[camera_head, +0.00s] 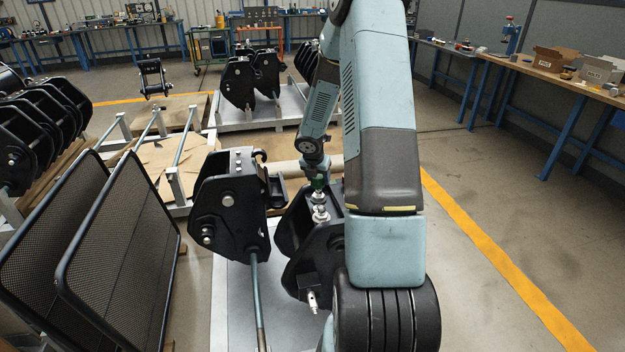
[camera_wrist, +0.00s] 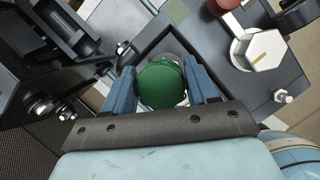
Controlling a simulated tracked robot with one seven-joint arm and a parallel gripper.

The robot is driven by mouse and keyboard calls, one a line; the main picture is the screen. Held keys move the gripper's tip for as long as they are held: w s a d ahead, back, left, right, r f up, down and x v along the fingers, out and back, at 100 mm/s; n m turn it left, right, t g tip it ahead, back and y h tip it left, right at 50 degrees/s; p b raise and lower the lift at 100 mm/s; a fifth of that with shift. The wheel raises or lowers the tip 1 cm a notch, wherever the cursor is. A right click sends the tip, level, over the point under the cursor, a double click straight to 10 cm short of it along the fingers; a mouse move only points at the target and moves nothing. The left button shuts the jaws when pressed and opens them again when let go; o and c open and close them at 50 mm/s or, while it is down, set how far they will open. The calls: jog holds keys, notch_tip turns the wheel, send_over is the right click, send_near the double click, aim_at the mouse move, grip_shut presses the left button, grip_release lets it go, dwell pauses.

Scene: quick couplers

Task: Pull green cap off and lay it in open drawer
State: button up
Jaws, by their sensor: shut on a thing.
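The green cap (camera_wrist: 161,86) is round and sits between the two blue fingers of my gripper (camera_wrist: 162,76) in the wrist view. The fingers are shut on its sides. In the head view, the cap (camera_head: 319,183) is a small dark green spot at the end of my arm, just above a silver fitting (camera_head: 320,214) on a black coupler (camera_head: 312,245). A bit of pale metal shows around the cap's edge in the wrist view. I cannot tell whether the cap is still seated on the fitting. I cannot make out an open drawer in either view.
A second black coupler (camera_head: 228,205) stands left of my gripper. Mesh panels (camera_head: 120,255) lean at the left; a workbench (camera_head: 555,72) runs along the right.

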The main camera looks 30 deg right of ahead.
aim_at(318, 176)
jog(key=shift+s+r, duration=0.2)
jog(key=shift+r, duration=1.8)
jog(key=shift+a, duration=0.1)
